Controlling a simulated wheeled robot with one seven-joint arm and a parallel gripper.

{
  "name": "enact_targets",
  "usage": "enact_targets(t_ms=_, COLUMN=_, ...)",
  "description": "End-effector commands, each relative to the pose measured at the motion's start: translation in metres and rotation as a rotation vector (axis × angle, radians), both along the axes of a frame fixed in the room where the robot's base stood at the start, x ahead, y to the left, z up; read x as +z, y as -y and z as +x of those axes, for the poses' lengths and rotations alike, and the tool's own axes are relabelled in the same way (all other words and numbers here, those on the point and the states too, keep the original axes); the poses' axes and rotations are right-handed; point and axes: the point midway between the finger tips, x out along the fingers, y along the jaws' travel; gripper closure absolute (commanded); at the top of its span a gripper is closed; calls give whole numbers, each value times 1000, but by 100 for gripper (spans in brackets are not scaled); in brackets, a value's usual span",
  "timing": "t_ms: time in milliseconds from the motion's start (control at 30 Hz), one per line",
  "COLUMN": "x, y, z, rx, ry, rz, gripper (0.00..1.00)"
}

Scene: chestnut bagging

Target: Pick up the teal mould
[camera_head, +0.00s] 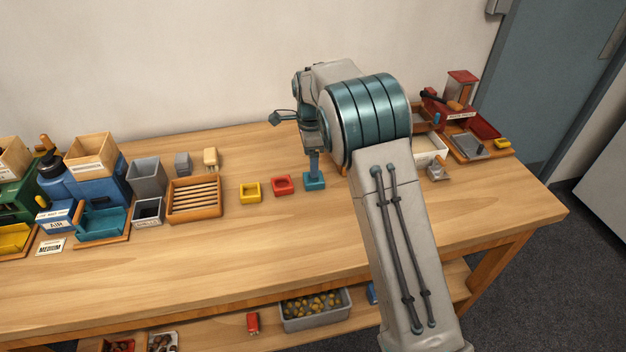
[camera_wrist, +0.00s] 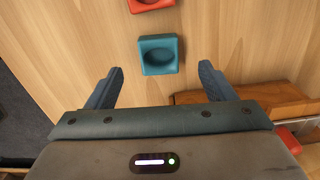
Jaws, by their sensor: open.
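The teal mould (camera_head: 315,182) is a small square block with a round hollow, lying on the wooden table. In the wrist view the teal mould (camera_wrist: 158,54) lies just beyond the fingertips, roughly centred between them. My gripper (camera_wrist: 157,78) is open and empty, with one blue finger on each side. In the head view my gripper (camera_head: 314,170) is pointed down right at the mould and partly hides it. I cannot tell the exact height of the fingertips above the table.
A red mould (camera_head: 282,184) and a yellow mould (camera_head: 250,192) stand in a row left of the teal one. Further left is a slatted wooden tray (camera_head: 194,200). A wooden block (camera_wrist: 245,100) lies close right of my gripper. The table front is clear.

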Motion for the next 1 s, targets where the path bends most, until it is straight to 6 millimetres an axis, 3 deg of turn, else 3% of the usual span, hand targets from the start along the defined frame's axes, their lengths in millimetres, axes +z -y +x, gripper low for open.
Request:
enact_targets(t_ms=233, x=-18, y=3, z=0, rx=0, ry=-1, rz=0, gripper=24)
enact_targets(t_ms=500, x=-56, y=8, z=-1, rx=1, ry=-1, rz=-1, gripper=24)
enact_targets(t_ms=800, x=-62, y=8, z=0, rx=1, ry=3, rz=0, gripper=24)
enact_targets(t_ms=1000, x=-62, y=8, z=0, rx=0, ry=2, rz=-1, gripper=73)
